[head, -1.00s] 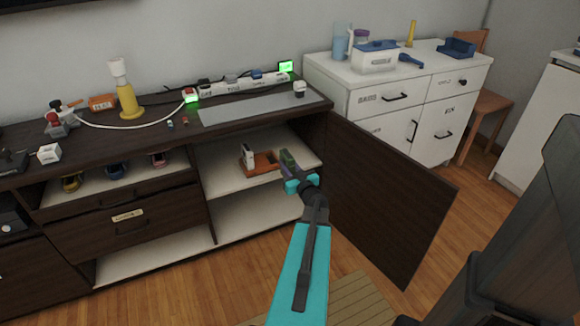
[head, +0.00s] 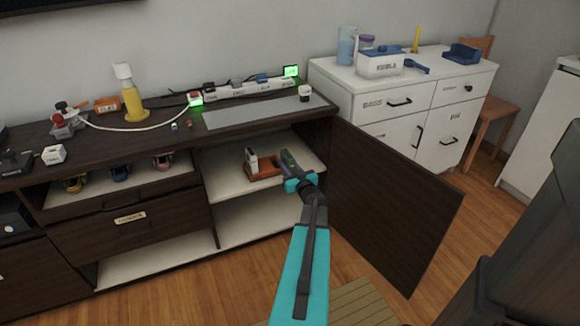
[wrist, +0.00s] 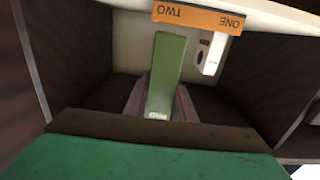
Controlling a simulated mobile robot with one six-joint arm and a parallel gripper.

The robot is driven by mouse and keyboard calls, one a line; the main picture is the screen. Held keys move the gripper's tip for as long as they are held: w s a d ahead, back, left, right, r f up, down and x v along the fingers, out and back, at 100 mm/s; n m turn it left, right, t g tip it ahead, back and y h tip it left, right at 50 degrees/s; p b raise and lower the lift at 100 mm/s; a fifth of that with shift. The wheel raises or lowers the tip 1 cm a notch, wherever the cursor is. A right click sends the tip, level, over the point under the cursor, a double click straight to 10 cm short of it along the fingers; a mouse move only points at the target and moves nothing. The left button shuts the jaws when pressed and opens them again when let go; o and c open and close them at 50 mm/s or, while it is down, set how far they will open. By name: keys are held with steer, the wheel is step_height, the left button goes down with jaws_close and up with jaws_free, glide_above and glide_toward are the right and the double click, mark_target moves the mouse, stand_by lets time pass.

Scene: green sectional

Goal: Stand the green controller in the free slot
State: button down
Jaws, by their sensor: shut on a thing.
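The green controller (head: 287,158) is held in my gripper (head: 293,172), inside the open cabinet. The wrist view shows the long green controller (wrist: 165,75) between the two fingers of my gripper (wrist: 160,98), which are shut on it. The orange dock (head: 264,173) sits on the upper cabinet shelf, just left of my gripper in the head view. In the wrist view, the dock (wrist: 198,17) shows the labels ONE and TWO upside down. A white controller (head: 251,157) stands at the ONE side, also seen in the wrist view (wrist: 213,55). The green controller's far end is near the TWO side; I cannot tell whether they touch.
The cabinet shelf (head: 225,170) is pale and mostly clear around the dock. The open dark door (head: 395,205) stands right of my arm. The cabinet top (head: 175,150) lies above, with a power strip (head: 245,88) and a grey mat (head: 255,113).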

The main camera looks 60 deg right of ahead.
steer(key=shift+w+d+f+b, duration=0.75)
steer(key=shift+w+d, duration=0.65)
steer(key=shift+w, duration=0.5)
steer(key=shift+w+d+f+b, duration=0.55)
steer(key=shift+w+d+b, duration=0.4)
steer(key=shift+w+d, duration=0.7)
steer(key=shift+w+d+f+b, duration=0.75)
steer(key=shift+w+d, duration=0.4)
steer(key=shift+w, duration=1)
steer(key=c, duration=1.4)
jaws_free()
steer(key=shift+s+a, duration=0.1)
